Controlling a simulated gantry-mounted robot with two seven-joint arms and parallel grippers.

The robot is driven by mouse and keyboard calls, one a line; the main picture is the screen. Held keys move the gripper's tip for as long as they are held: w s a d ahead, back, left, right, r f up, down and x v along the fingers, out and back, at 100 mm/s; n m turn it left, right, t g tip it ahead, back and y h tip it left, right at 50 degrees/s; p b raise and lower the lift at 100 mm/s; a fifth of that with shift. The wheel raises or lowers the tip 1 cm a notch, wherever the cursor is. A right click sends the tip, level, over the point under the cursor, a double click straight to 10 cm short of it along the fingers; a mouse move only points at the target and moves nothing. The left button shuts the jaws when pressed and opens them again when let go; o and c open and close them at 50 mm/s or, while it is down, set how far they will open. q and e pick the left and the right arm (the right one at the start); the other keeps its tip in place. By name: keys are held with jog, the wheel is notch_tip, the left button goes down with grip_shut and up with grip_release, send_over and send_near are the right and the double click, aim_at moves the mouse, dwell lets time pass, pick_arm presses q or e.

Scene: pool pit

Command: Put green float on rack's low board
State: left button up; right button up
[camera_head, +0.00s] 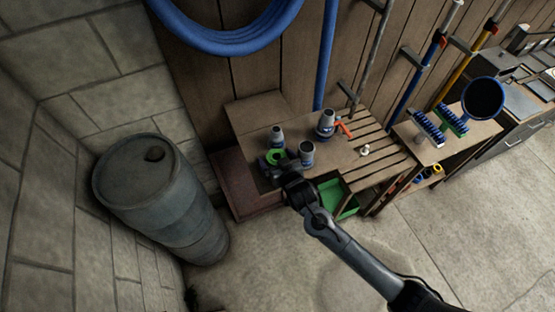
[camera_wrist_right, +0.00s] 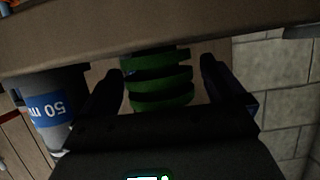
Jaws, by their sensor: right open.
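The green float (camera_head: 275,155) is on the left part of the wooden bench, close to my right gripper (camera_head: 281,167), which partly hides it. In the right wrist view the green float (camera_wrist_right: 160,92) shows as a ribbed green body between the two fingers of my right gripper (camera_wrist_right: 164,88). The fingers are open, one on each side of it, with a visible gap on both sides. The rack (camera_head: 455,147) stands to the right of the bench. Its low board (camera_head: 408,202) holds small yellow and red pieces and is partly hidden by the upper board. My left gripper is not in view.
Grey canisters (camera_head: 307,153) and (camera_head: 277,137) stand near the gripper; a canister (camera_wrist_right: 50,108) shows at left in the wrist view. A larger canister (camera_head: 326,123) and a red-orange tool (camera_head: 343,128) are behind. A green crate (camera_head: 338,200) sits below; a barrel (camera_head: 160,195) stands left.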

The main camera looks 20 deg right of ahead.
jog(key=shift+s+r, duration=0.2)
jog(key=shift+r, duration=0.05)
jog(key=v, duration=1.2)
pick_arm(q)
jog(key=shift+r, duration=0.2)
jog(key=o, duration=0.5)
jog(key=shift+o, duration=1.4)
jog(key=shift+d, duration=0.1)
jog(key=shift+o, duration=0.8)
pick_arm(e)
jog(key=s+d+f+n+g, duration=0.1)
jog(key=s+g, duration=0.4)
jog(key=s, duration=0.5)
jog(key=s+d+f+n+g, duration=0.1)
jog(key=s+f+g, duration=0.2)
jog(key=s, duration=0.8)
jog(key=shift+d+f+g, duration=0.3)
jog(key=shift+d+g, duration=0.1)
jog(key=shift+g, duration=0.6)
